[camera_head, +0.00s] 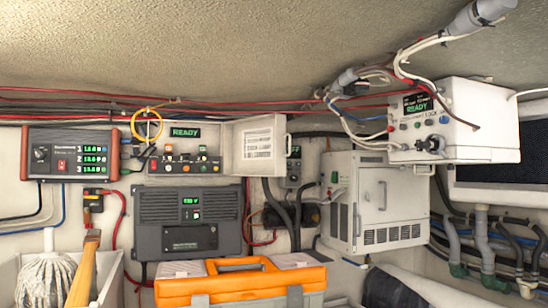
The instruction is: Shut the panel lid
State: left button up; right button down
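A white lid (262,144) with a printed or slotted front and a small handle at its right edge stands out from the back wall. It is beside a switch panel (184,165) with coloured buttons, below a green READY display (185,132). The lid seems to stand open, but its hinge and exact angle are hard to make out. It partly covers a small grey unit (293,172) with a green display at its right. Neither of my grippers is in view.
A white cabinet (380,210) hangs right of the lid, below a white READY box (455,115) with cables. A dark grey unit (188,220) is below the switch panel. An orange toolbox (240,284) and a mop (45,278) in a bin stand in front.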

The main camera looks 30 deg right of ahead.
aim_at(256, 146)
jog(key=z, duration=2.5)
jog(key=i+j, duration=0.3)
jog(key=i, duration=0.15)
jog(key=i+j, duration=0.55)
jog(key=i, duration=0.3)
